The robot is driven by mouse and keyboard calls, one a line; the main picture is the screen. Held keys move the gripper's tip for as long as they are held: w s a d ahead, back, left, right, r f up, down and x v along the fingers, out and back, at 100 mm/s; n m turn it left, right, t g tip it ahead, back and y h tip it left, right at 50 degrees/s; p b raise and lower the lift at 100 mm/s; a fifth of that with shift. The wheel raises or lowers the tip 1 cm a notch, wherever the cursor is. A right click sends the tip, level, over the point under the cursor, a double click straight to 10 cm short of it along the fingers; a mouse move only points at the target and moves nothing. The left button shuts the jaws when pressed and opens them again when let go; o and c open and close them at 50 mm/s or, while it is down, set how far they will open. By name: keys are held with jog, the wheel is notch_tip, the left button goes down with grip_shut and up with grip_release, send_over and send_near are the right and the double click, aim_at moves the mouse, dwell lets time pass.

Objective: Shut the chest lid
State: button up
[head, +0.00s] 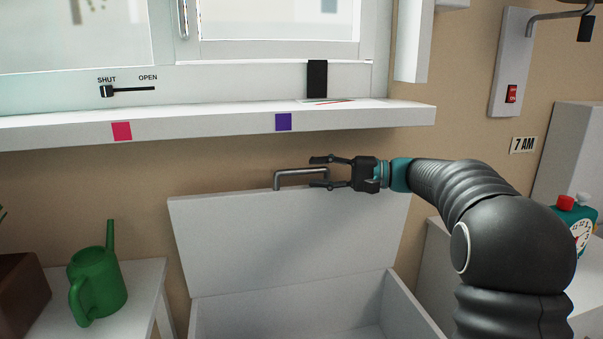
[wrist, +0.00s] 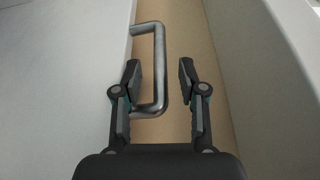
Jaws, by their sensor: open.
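The white chest (head: 410,318) stands below the window sill with its lid (head: 285,240) raised upright. A grey metal bar handle (head: 300,172) is fixed at the lid's top edge. My gripper (head: 318,172) is open at the right end of the handle, with one finger above and one below it in the head view. In the wrist view, the handle (wrist: 160,65) reaches back between the fingers of my gripper (wrist: 160,75), nearer the left finger. The fingers are not closed on it. The chest's inside floor is mostly cut off by the frame.
The window sill (head: 220,122) juts out above the lid. A green watering can (head: 97,285) stands on a white table (head: 135,300) at left. A teal clock-like device (head: 577,232) sits on the right. A red switch (head: 512,94) is on the wall.

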aim_at(311, 172)
jog(key=shift+w+a, duration=0.15)
jog(key=shift+a, duration=0.95)
jog(key=shift+w+a, duration=0.1)
jog(key=shift+a, duration=0.95)
grip_shut()
